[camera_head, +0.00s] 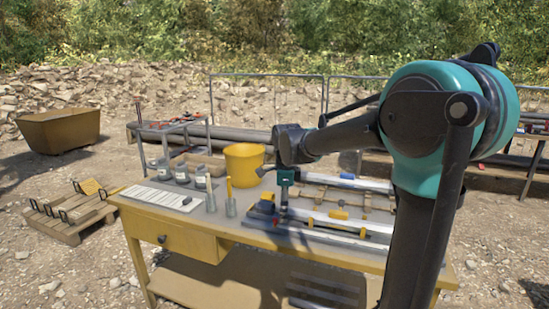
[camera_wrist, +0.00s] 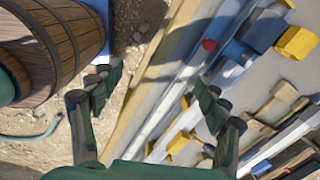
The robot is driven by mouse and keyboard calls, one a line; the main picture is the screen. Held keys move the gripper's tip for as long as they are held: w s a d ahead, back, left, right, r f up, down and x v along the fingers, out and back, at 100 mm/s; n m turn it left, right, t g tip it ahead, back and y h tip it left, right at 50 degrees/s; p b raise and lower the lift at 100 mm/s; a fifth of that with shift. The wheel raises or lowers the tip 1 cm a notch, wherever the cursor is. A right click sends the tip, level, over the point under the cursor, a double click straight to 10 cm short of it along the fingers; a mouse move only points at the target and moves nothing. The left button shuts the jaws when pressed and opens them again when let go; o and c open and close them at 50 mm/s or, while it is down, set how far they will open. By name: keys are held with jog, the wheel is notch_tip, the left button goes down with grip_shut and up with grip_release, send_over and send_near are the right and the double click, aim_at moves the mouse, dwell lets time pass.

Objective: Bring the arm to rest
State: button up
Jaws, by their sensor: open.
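My arm reaches in from the right of the head view, with its large teal joint high at the right and its forearm stretching left to a dark wrist above the workbench (camera_head: 240,232). In the wrist view my gripper (camera_wrist: 155,100) is open, its two dark green fingers wide apart with nothing between them. The bench's yellow edge and pale rails (camera_wrist: 178,88) lie below and behind the gap. In the head view the jaws are too small to make out clearly.
The bench holds a yellow bucket (camera_head: 243,164), several jars (camera_head: 182,172), a paper sheet (camera_head: 162,196) and railed equipment (camera_head: 345,222). A wooden barrel (camera_wrist: 52,40) stands beside the bench edge in the wrist view. A pallet (camera_head: 72,213) lies at left on open gravel.

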jog(key=s+d+f+n+t, duration=0.3)
jog(key=s+d+f+n, duration=1.3)
jog(key=s+n, duration=0.2)
jog(key=shift+s+n+t, duration=0.3)
jog(key=shift+s+n, duration=0.1)
jog(key=shift+s, duration=0.4)
